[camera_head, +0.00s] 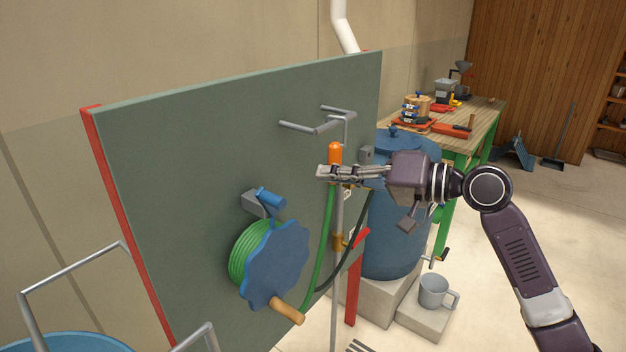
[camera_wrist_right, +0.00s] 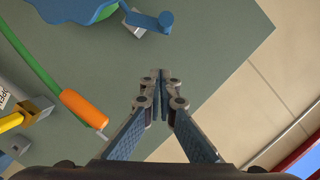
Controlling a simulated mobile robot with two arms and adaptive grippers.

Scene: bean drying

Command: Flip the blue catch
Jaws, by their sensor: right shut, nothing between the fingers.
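The blue catch (camera_head: 270,198) sits on a grey bracket at the top of the blue hose reel (camera_head: 275,265), which is mounted on a green-grey panel (camera_head: 190,150). In the right wrist view the catch (camera_wrist_right: 164,21) is near the top edge, beyond the fingertips. My right gripper (camera_head: 321,172) is right of the catch and a little higher, apart from it, in front of the panel. In the right wrist view its fingers (camera_wrist_right: 160,76) are closed together and empty. My left gripper is not in view.
An orange-tipped green hose nozzle (camera_head: 335,153) hangs beside my right gripper. A grey bar bracket (camera_head: 315,128) juts from the panel above. A blue barrel (camera_head: 395,235), a mug (camera_head: 433,291) and a workbench (camera_head: 480,118) stand to the right. A wooden handle (camera_head: 288,311) sticks out of the reel.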

